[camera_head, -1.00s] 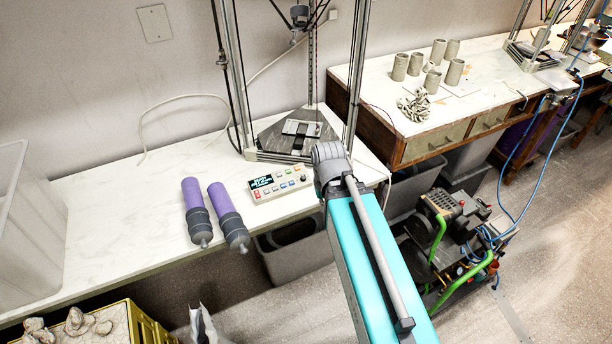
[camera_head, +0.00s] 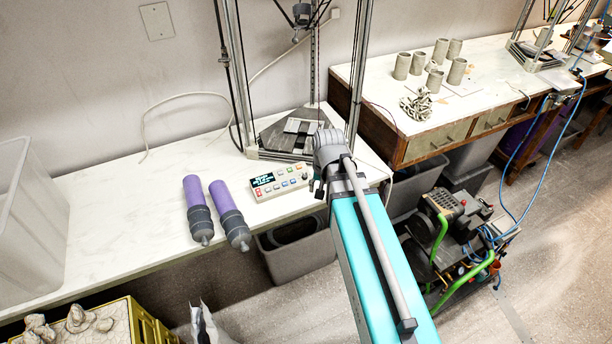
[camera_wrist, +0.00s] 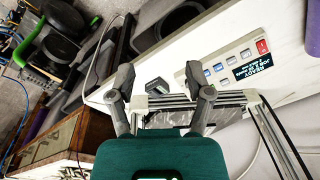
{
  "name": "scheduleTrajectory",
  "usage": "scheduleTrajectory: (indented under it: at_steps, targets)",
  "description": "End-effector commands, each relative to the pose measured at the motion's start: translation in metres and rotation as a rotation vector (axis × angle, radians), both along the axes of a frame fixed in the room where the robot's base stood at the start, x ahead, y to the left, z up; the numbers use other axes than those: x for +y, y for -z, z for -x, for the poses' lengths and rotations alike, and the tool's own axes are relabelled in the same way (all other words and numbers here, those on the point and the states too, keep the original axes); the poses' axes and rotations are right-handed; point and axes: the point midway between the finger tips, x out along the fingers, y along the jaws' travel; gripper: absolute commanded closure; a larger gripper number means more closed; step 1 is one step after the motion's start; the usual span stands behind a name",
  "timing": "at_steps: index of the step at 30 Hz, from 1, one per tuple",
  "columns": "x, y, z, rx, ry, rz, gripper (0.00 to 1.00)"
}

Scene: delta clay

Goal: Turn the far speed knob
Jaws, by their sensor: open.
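A cream control box (camera_head: 268,191) with a lit display and coloured buttons lies on the white bench. A small dark knob (camera_head: 304,175) shows at its right end. The box also shows in the wrist view (camera_wrist: 225,48), upside down with its display readable; I cannot clearly make out the knob there. My gripper (camera_head: 320,189) is just right of the box, partly hidden by my arm.
A metal-framed printer (camera_head: 285,138) stands behind the box. Two purple cartridges (camera_head: 228,205) lie left of it. A clear bin (camera_head: 28,225) is at the far left. A second bench (camera_head: 400,110) with several clay cups and a compressor (camera_head: 445,235) are to the right.

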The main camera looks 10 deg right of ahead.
Motion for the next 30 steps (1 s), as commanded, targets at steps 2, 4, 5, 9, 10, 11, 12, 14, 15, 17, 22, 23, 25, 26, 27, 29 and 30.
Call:
scheduleTrajectory:
  at_steps: [2, 4, 5, 9, 10, 11, 12, 14, 15, 17, 22, 23, 25, 26, 27, 29, 30]
  targets:
    - [0.000, 0.003, -0.031, -0.023, 0.112, -0.025, 0.34]
    - [0.000, 0.004, -0.053, -0.043, 0.219, -0.051, 0.34]
    - [-0.001, 0.004, -0.062, -0.052, 0.265, -0.064, 0.34]
    - [-0.003, 0.005, -0.103, -0.083, 0.475, -0.123, 0.34]
    - [-0.003, 0.005, -0.111, -0.090, 0.515, -0.136, 0.34]
    - [-0.003, 0.005, -0.118, -0.095, 0.554, -0.148, 0.34]
    - [-0.004, 0.005, -0.127, -0.101, 0.603, -0.163, 0.34]
    - [-0.005, 0.005, -0.138, -0.108, 0.665, -0.184, 0.34]
    - [-0.005, 0.005, -0.144, -0.111, 0.699, -0.197, 0.34]
    - [-0.005, 0.005, -0.151, -0.115, 0.741, -0.212, 0.34]
    - [-0.006, 0.005, -0.158, -0.119, 0.793, -0.230, 0.34]
    - [-0.006, 0.005, -0.158, -0.120, 0.796, -0.231, 0.34]
    - [-0.006, 0.005, -0.158, -0.119, 0.797, -0.231, 0.34]
    - [-0.006, 0.005, -0.158, -0.120, 0.796, -0.231, 0.34]
    - [-0.006, 0.005, -0.158, -0.120, 0.796, -0.231, 0.34]
    - [-0.006, 0.005, -0.158, -0.120, 0.795, -0.231, 0.34]
    - [-0.006, 0.005, -0.158, -0.120, 0.795, -0.231, 0.34]
